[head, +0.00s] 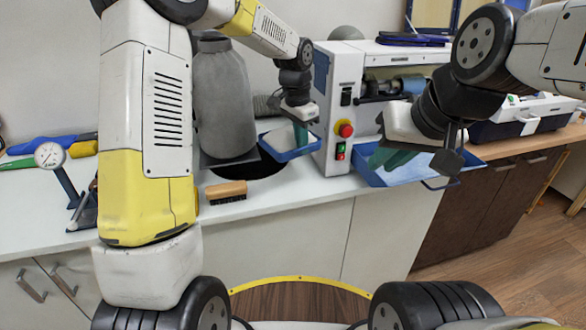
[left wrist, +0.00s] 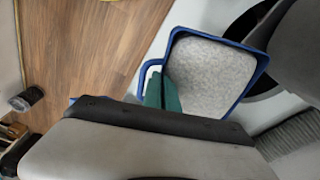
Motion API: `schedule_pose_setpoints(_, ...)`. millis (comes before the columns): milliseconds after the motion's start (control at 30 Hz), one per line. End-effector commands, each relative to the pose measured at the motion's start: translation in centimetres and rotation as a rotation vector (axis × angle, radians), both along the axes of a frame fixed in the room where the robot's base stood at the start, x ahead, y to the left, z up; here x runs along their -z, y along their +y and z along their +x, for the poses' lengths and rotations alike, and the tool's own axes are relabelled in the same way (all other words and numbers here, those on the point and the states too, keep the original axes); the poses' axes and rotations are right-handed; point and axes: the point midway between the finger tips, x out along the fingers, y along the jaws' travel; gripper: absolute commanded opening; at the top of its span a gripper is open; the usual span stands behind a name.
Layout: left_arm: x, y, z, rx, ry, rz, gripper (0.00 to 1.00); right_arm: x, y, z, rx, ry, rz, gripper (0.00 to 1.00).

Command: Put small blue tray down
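The small blue tray (head: 291,155) is at my left gripper (head: 300,135), by the left side of the white machine. In the left wrist view the tray (left wrist: 262,68) has a speckled grey inside and a blue loop handle. The left gripper's green fingers (left wrist: 163,93) are close together at the handle side and look shut on the tray. The tray's underside is hidden, so I cannot tell whether it touches the counter. My right gripper (head: 392,158) is at a larger blue tray (head: 425,176) before the machine; its finger gap is unclear.
The white machine (head: 338,100) with red and green buttons stands right of the small tray. A grey bottle-shaped form (head: 222,100) stands over a dark round opening (head: 268,168). The front counter strip (head: 300,192) is clear.

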Motion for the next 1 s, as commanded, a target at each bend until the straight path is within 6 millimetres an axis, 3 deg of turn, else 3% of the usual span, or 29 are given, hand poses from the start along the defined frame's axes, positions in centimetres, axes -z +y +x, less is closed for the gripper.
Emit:
schedule_pose_setpoints(367, 3.4, -3.1, -4.8, 0.11, -0.002, 0.008, 0.0, 0.0, 0.0, 0.0, 0.0, -0.001, 0.0, 0.17)
schedule_pose_setpoints(800, 8.7, -6.1, -14.1, 0.287, -0.002, 0.003, 0.0, 0.0, 0.0, 0.0, 0.0, -0.001, 0.0, 0.17)
schedule_pose_setpoints(900, 9.1, -6.0, -14.3, 0.299, -0.003, 0.001, 0.0, 0.0, 0.0, 0.0, 0.0, -0.001, 0.0, 0.17)
schedule_pose_setpoints(1000, 9.4, -5.4, -12.9, 0.298, -0.003, -0.001, 0.0, 0.0, 0.0, 0.0, 0.0, -0.001, 0.0, 0.17)
